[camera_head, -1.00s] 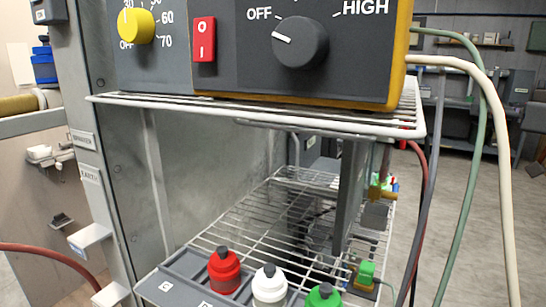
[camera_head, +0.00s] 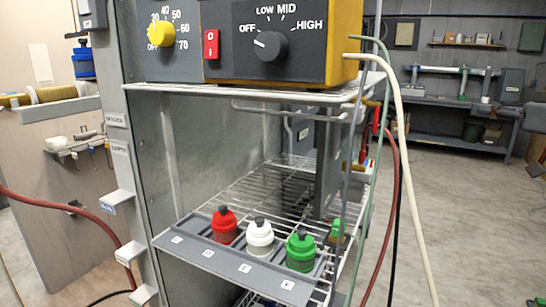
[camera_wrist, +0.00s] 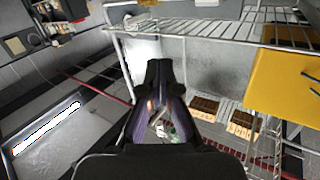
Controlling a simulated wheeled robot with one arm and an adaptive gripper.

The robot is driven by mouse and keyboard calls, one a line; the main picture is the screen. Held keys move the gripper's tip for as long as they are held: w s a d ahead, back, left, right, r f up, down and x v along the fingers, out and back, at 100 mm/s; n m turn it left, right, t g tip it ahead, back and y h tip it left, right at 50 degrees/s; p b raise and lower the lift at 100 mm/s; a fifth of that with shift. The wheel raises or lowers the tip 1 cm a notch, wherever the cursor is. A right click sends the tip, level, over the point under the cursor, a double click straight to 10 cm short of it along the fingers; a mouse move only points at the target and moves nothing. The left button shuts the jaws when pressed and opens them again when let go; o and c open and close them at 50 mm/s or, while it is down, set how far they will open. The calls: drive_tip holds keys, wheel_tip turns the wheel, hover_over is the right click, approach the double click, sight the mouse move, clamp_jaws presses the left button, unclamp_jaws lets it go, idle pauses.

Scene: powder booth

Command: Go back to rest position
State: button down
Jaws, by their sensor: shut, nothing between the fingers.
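My gripper (camera_wrist: 164,72) shows only in the wrist view, in the middle of the picture. Its dark fingers are closed together and nothing is held between them. It is clear of the wire shelf behind it, as far as I can tell. My gripper and arm are out of the head view.
The grey and yellow control box (camera_head: 270,42) stands on the upper wire shelf (camera_head: 230,94). Red (camera_head: 224,226), white (camera_head: 260,238) and green (camera_head: 300,252) bottles stand in a grey rack (camera_head: 200,250) on the lower shelf. Hoses (camera_head: 402,150) hang at right. Open floor (camera_head: 470,210) lies beyond.

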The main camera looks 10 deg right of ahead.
drive_tip(key=w+a+f+n+g+y, duration=0.1)
drive_tip(key=a+g, duration=0.2)
drive_tip(key=a, duration=0.7)
drive_tip(key=w+a+f+n+g+y, duration=0.1)
drive_tip(key=a+n+g, duration=0.1)
drive_tip(key=a, duration=0.7)
drive_tip(key=s+a+f+g, duration=0.2)
drive_tip(key=a+f, duration=0.3)
drive_tip(key=a, duration=0.2)
drive_tip(key=s+a+f+g, duration=0.2)
drive_tip(key=a+f+g, duration=0.1)
drive_tip(key=a+f, duration=0.4)
drive_tip(key=s+a+f+m+g+h, duration=0.1)
drive_tip(key=s+a+f+g+h, duration=0.1)
drive_tip(key=s+a+f, duration=0.3)
drive_tip(key=s+a+f+g+h, duration=0.15)
drive_tip(key=s+f, duration=0.25)
drive_tip(key=f, duration=0.4)
drive_tip(key=s+d+f+m+g+h, duration=0.2)
drive_tip(key=s+d+f+g, duration=0.1)
drive_tip(key=s+f, duration=0.45)
drive_tip(key=s+d+f+m+g+h, duration=0.2)
drive_tip(key=s+d+f+m+g, duration=0.1)
drive_tip(key=s+f, duration=0.5)
wheel_tip(320, 180, down, 10)
drive_tip(key=b, duration=1)
wheel_tip(320, 180, up, 26)
drive_tip(key=t+p, duration=0.1)
drive_tip(key=p, duration=2.3)
drive_tip(key=shift+s, duration=0.2)
